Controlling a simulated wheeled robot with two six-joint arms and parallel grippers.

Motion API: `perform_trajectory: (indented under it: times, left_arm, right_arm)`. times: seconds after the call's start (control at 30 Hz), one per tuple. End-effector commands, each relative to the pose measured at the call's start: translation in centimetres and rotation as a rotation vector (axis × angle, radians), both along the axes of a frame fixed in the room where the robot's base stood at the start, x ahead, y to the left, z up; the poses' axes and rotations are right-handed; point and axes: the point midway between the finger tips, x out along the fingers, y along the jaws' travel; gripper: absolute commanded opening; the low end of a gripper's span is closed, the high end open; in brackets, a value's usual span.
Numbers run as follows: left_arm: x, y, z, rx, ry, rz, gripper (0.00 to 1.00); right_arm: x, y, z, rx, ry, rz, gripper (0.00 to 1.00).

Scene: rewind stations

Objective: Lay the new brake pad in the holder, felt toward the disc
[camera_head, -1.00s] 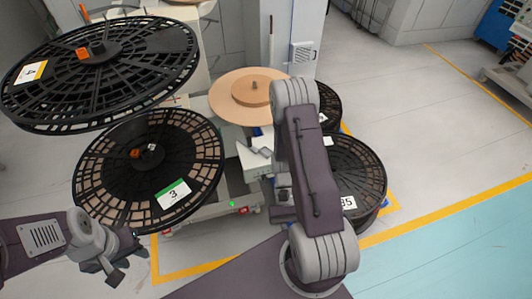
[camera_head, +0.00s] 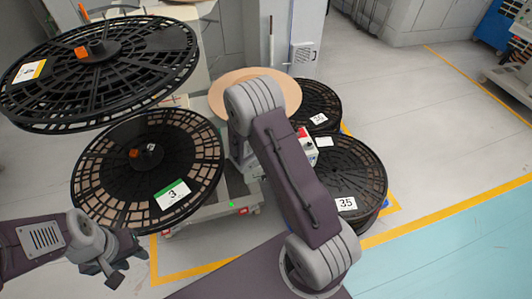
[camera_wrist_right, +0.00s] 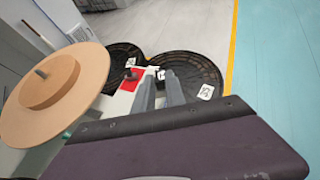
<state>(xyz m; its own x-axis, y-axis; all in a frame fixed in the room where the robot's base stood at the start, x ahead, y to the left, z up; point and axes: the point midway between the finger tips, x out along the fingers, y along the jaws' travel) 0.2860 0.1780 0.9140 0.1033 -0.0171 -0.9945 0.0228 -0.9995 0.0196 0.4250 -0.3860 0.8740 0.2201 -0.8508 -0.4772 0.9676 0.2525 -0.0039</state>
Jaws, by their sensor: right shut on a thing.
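I cannot make out the brake pad or its holder in either view. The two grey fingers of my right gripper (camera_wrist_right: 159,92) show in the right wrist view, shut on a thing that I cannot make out. In the head view my own right arm hides that gripper. A tan round disc with a raised hub (camera_wrist_right: 62,88) is at the left of the wrist view; it also shows behind my right arm in the head view (camera_head: 225,92). My left gripper (camera_head: 116,274) is at the lower left, below the reel marked 3; its finger gap is unclear.
A large black reel (camera_head: 150,70) overhangs the reel marked 3 (camera_head: 105,190). Black reels marked 50 (camera_head: 325,98) and 35 (camera_head: 370,175) lie right of my right arm. A red and white box (camera_wrist_right: 127,78) with a dark knob is beside the fingers. Floor (camera_head: 440,130) at right is clear.

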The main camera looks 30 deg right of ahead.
Motion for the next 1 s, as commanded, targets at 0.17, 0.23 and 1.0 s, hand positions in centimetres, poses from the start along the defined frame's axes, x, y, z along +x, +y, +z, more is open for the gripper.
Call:
perform_trajectory:
  times: [0.17, 0.23, 1.0]
  left_arm:
    - [0.0, 0.0, 0.0, 0.000, 0.000, 0.000, 0.36]
    - [0.0, 0.0, 0.0, 0.000, 0.000, 0.000, 0.36]
    - [0.0, 0.0, -0.2, 0.000, 0.000, 0.000, 0.36]
  right_arm:
    - [1.3, 0.6, 0.3, 0.000, -0.001, 0.054, 0.00]
    - [1.8, 0.8, 0.0, 0.000, -0.001, 0.054, 0.00]
    - [11.7, 5.4, -8.8, 0.000, 0.003, 0.049, 0.00]
